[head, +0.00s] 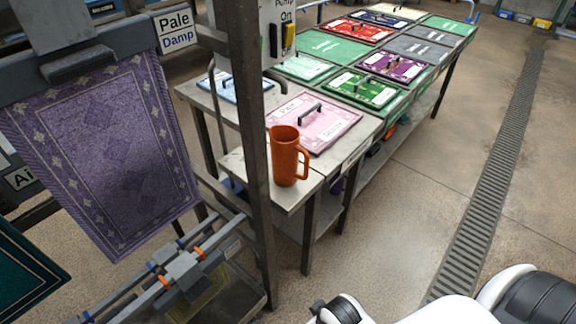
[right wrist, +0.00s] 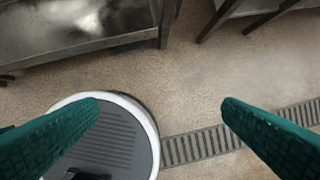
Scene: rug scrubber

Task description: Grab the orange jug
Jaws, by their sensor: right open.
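The orange jug (head: 286,157) stands upright on the near corner of a small metal table (head: 291,196) in the head view. Its handle points right. A dark metal post stands just left of it. My right gripper (right wrist: 160,104) shows in the right wrist view as two green fingers spread wide apart with nothing between them, above the floor. The jug is not in the right wrist view. My left gripper is not in view.
A pink board (head: 331,129) with a black handle lies behind the jug. More coloured boards cover the long table beyond. A purple rug (head: 113,155) hangs on a rack at left. Open floor and a drain grate (head: 492,170) lie to the right.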

